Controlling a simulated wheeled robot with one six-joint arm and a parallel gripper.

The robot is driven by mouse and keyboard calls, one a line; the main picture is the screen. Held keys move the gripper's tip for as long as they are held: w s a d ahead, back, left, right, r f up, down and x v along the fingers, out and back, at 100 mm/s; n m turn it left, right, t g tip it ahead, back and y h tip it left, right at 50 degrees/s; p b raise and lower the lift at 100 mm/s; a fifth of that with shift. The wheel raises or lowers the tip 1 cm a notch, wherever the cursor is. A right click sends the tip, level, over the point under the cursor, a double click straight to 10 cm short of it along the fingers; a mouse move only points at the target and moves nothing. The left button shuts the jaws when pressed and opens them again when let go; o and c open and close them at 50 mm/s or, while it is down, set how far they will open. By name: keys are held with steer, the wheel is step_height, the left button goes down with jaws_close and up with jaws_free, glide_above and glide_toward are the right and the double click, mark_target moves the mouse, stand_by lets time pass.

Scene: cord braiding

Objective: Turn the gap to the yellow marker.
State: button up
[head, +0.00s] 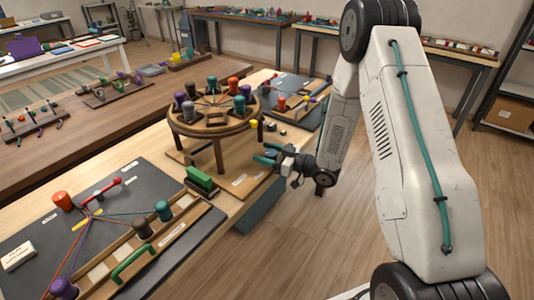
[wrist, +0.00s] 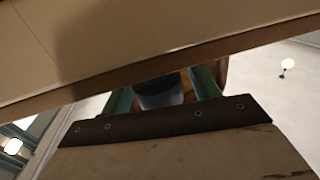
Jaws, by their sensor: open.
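The round wooden braiding disk (head: 207,127) stands on legs on the table. Purple, grey, green, orange and teal bobbins ring its top, with cords running to the middle. The front of the ring, facing the camera, has a wider bare stretch. A small yellow marker (head: 254,124) shows at the disk's right front edge. My gripper (head: 268,153) is open, with teal fingers, low beside the disk's right front and apart from its rim. In the wrist view both fingers (wrist: 162,92) show, with a dark grey, rounded thing between them; I cannot tell what it is or whether they touch it.
A green block (head: 201,180) stands in front of the disk. A dark braiding board (head: 50,225) with bobbins and cords lies at front left. Open floor (head: 290,240) lies right of the table.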

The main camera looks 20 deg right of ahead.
steer(key=c, duration=1)
steer(key=shift+n+g+y, duration=0.5)
steer(key=shift+g, duration=0.1)
steer(key=n+g+y, duration=0.2)
steer(key=g, duration=0.1)
steer(key=shift+s+n+g, duration=0.15)
steer(key=shift+n+g, duration=0.15)
steer(key=shift+n, duration=0.1)
steer(key=shift+s+a+n+g+y, duration=0.15)
steer(key=shift+n+g+y, duration=0.3)
steer(key=shift+n+g, duration=0.75)
steer(key=shift+s+d+n+g+y, duration=0.15)
steer(key=shift+n+g+y, duration=0.45)
steer(key=shift+g, duration=1.1)
steer(key=shift+a+n+g, duration=0.15)
steer(key=shift+n+g, duration=0.15)
steer(key=o, duration=1)
